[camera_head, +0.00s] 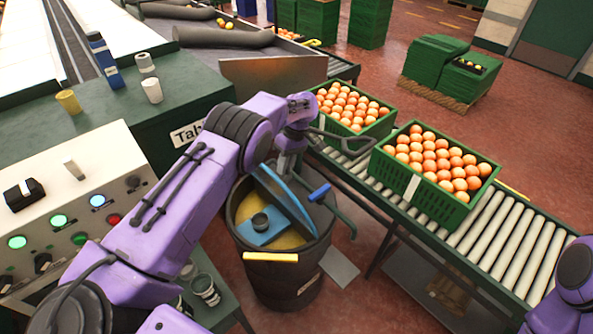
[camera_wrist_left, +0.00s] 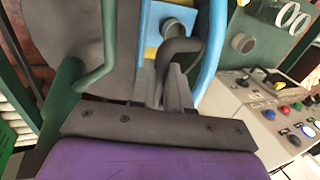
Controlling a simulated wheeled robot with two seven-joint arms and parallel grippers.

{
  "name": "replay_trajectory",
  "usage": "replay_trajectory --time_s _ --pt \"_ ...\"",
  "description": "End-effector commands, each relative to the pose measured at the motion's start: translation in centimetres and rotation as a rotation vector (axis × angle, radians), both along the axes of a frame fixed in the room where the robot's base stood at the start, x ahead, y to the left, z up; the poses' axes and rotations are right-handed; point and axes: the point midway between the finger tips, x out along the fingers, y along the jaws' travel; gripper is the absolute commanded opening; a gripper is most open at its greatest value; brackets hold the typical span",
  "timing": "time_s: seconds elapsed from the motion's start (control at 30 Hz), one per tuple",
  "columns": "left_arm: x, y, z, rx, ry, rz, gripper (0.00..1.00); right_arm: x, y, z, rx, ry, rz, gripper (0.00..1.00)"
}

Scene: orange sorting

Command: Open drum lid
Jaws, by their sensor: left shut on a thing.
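The dark drum (camera_head: 278,282) stands on the floor beside the roller conveyor. Its lid (camera_head: 312,214) has a blue edge (camera_head: 288,203) and looks tilted up on one side, with yellow and blue showing in the opening beside it. My left gripper (camera_head: 287,160) is over the drum top, pointing down. In the left wrist view, my left gripper (camera_wrist_left: 163,84) is shut on a dark curved handle (camera_wrist_left: 183,48). The grey round plate (camera_wrist_left: 82,38) fills the upper left there. My right gripper is out of view; only part of my right arm shows at the lower right.
Two green crates of oranges (camera_head: 433,212) (camera_head: 322,122) stand on the roller conveyor (camera_head: 497,237) to the right. A control panel (camera_head: 62,205) with lit buttons is at the left. A green table (camera_head: 110,115) holds cups. Open red floor lies beyond the conveyor.

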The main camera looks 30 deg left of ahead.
Motion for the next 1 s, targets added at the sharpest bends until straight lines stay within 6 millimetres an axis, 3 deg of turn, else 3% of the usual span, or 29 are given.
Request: replay_trajectory --time_s 0.03,0.57,0.6,0.67,1.0 --pt "-0.47 0.03 -0.92 -0.01 0.014 0.006 0.0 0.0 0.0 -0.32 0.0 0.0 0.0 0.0" --pt "-0.57 0.76 -0.89 -0.009 0.015 0.021 0.0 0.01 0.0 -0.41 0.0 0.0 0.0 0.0" --pt "-0.57 0.75 -0.88 -0.01 0.015 0.02 0.2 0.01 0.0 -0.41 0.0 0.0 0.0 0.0" --pt "-0.56 0.77 -0.88 -0.008 0.015 0.02 0.39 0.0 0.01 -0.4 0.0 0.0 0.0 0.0" --pt "-0.34 0.96 -0.44 -0.003 0.008 0.02 0.42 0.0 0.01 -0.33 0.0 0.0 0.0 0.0"
